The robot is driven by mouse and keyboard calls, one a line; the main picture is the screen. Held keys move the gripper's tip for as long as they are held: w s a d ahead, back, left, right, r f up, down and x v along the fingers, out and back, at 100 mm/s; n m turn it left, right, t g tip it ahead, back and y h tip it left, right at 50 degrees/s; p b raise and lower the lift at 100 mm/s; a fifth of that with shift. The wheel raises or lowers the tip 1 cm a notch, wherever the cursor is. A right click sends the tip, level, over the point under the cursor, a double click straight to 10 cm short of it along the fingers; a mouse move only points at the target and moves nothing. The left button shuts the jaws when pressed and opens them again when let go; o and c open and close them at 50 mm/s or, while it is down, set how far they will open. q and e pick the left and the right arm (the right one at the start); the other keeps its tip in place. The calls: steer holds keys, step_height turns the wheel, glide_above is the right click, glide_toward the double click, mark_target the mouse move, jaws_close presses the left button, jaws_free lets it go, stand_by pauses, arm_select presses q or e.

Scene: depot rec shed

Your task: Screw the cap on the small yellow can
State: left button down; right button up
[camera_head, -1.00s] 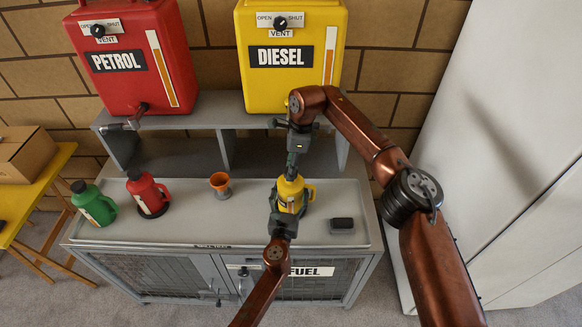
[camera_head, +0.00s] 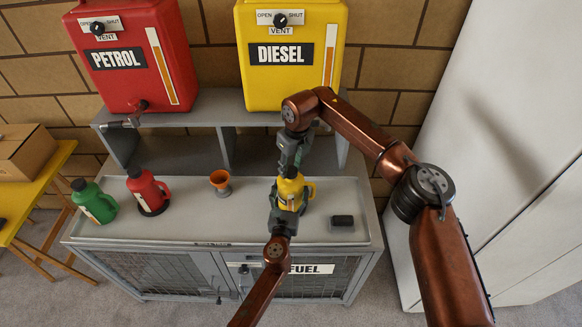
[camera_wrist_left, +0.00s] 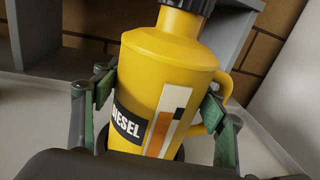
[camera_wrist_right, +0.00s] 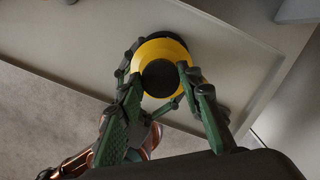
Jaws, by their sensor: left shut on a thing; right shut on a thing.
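The small yellow can (camera_head: 289,193) stands upright on the grey cabinet top; its DIESEL label shows in the left wrist view (camera_wrist_left: 165,85). My left gripper (camera_head: 285,208) is shut around the can's body, one finger on each side. A black cap (camera_wrist_left: 188,5) sits at the top of the can's neck in the left wrist view, cut off by the frame edge. My right gripper (camera_head: 291,172) points down from above and is shut on the cap, which shows as a dark disc in the right wrist view (camera_wrist_right: 160,78). The cap's threads are hidden.
A red can (camera_head: 148,190), a green can (camera_head: 94,202) and an orange funnel (camera_head: 220,181) stand to the left on the cabinet top (camera_head: 190,228). A small black block (camera_head: 342,221) lies right of the yellow can. Large petrol (camera_head: 135,60) and diesel (camera_head: 290,60) tanks stand behind.

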steer(key=m, duration=0.3)
steer(key=shift+m+t, duration=0.3)
steer(key=shift+m, duration=0.1)
steer(key=m+h, duration=0.1)
steer(key=m, duration=0.3)
steer(key=shift+a, duration=0.1)
steer(key=m+h, duration=0.1)
steer(key=m, duration=0.8)
steer(key=m+g, duration=0.1)
steer(key=m, duration=0.3)
steer(key=shift+w+m+h, duration=0.1)
steer(key=shift+m+h, duration=0.2)
steer(key=shift+h, duration=0.1)
steer(key=m, duration=0.4)
steer(key=shift+m+g, duration=0.3)
steer(key=shift+g, duration=0.1)
steer(key=shift+m, duration=1.2)
steer(key=o, duration=0.7)
